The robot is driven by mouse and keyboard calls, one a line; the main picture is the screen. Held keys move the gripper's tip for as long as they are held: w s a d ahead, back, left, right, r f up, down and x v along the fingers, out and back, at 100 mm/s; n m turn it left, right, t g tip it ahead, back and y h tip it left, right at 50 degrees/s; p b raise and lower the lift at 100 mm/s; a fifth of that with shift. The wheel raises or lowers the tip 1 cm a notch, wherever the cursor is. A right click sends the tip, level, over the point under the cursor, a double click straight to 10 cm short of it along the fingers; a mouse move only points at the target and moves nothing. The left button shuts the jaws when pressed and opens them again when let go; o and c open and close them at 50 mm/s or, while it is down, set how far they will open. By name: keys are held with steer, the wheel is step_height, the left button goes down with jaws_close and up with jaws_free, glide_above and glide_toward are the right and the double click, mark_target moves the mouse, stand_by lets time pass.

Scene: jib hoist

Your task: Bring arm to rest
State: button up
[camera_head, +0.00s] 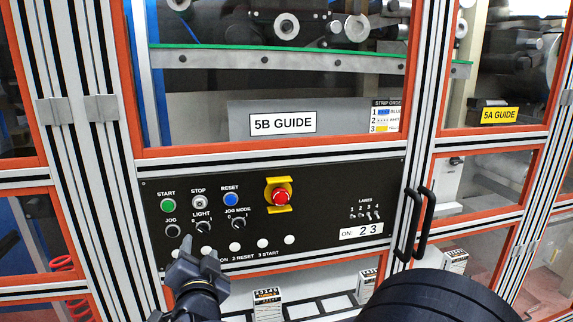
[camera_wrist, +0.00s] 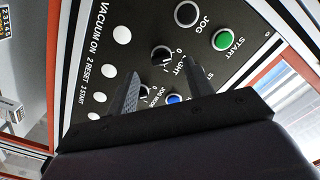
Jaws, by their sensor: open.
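My gripper (camera_head: 197,252) is in front of the lower left of the black control panel (camera_head: 330,188), near the LIGHT knob and the JOG button (camera_head: 172,231). In the wrist view my gripper (camera_wrist: 165,92) has its two fingers apart, with the LIGHT knob (camera_wrist: 161,56) showing between and beyond them. Nothing shows between the fingers. I cannot tell whether a fingertip touches the panel. The green START button (camera_head: 168,205), the blue RESET button (camera_head: 231,199) and the red stop button (camera_head: 280,196) on yellow show clearly.
Black door handles (camera_head: 420,223) stick out right of the panel. Striped aluminium posts (camera_head: 91,108) and orange-framed windows surround it. A 5B GUIDE sign (camera_head: 283,123) sits above. A small labelled box (camera_head: 268,302) is below the panel, and part of my own body fills the lower right.

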mark_target(202, 232)
steer(key=p+x, duration=0.1)
steer(key=x, duration=0.4)
steer(key=shift+d+r, duration=0.1)
steer(key=shift+w+m, duration=0.3)
steer(key=shift+s+m+b, duration=0.15)
steer(key=shift+m+b, duration=0.2)
steer(key=shift+m, duration=0.55)
steer(key=m, duration=0.3)
steer(key=shift+b, duration=0.4)
steer(key=m, duration=0.5)
steer(key=shift+r, duration=0.2)
steer(key=m+p, duration=0.1)
steer(key=m, duration=0.3)
steer(key=shift+r, duration=0.15)
steer(key=shift+m+p, duration=1.05)
steer(key=shift+m, duration=0.95)
steer(key=shift+s+b, duration=0.3)
steer(key=shift+s, duration=0.15)
steer(key=shift+d, duration=0.1)
